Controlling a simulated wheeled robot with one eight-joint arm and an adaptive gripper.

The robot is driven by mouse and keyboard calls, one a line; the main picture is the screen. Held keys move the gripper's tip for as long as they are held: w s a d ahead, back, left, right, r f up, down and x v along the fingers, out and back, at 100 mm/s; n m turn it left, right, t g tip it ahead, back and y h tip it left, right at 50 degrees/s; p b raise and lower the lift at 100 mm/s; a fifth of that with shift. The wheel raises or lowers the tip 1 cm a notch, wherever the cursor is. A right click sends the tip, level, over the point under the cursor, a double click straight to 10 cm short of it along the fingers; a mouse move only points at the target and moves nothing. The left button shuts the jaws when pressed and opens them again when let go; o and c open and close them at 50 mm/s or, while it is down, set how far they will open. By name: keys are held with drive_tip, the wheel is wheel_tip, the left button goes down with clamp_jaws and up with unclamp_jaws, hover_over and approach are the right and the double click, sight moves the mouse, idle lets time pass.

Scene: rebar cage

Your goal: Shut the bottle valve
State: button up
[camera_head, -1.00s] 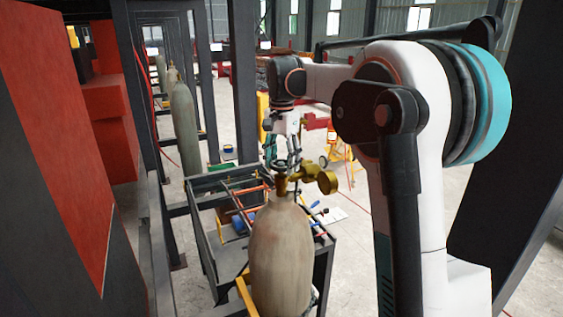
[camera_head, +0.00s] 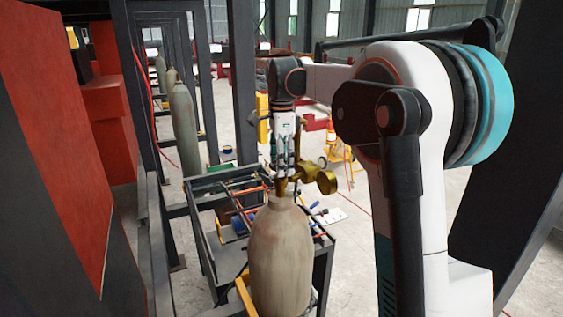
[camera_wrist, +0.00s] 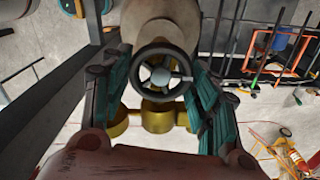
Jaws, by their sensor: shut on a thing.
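The gas bottle (camera_head: 281,255) stands upright, tan-grey, in the middle of the head view. On its top sits a brass valve (camera_head: 284,186) with a brass regulator (camera_head: 325,181) reaching right. In the wrist view the valve's dark round handwheel (camera_wrist: 161,80) shows, with a pale hub and spokes. The bottle's shoulder (camera_wrist: 160,22) is behind it. My gripper (camera_head: 284,170) points down over the valve. Its two teal-padded fingers, also in the wrist view (camera_wrist: 160,92), stand on either side of the handwheel, shut on it. The exact finger contact is hard to make out.
A dark metal tool cart (camera_head: 205,200) with rods and hand tools stands just behind the bottle. Further bottles (camera_head: 186,130) stand at the back left. A red panel (camera_head: 60,140) and dark posts border the left. Open floor (camera_head: 350,280) lies to the right.

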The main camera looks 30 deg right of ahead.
idle(0.4)
drive_tip(key=o, duration=1.1)
drive_tip(key=shift+c, duration=0.2)
wheel_tip(320, 180, up, 12)
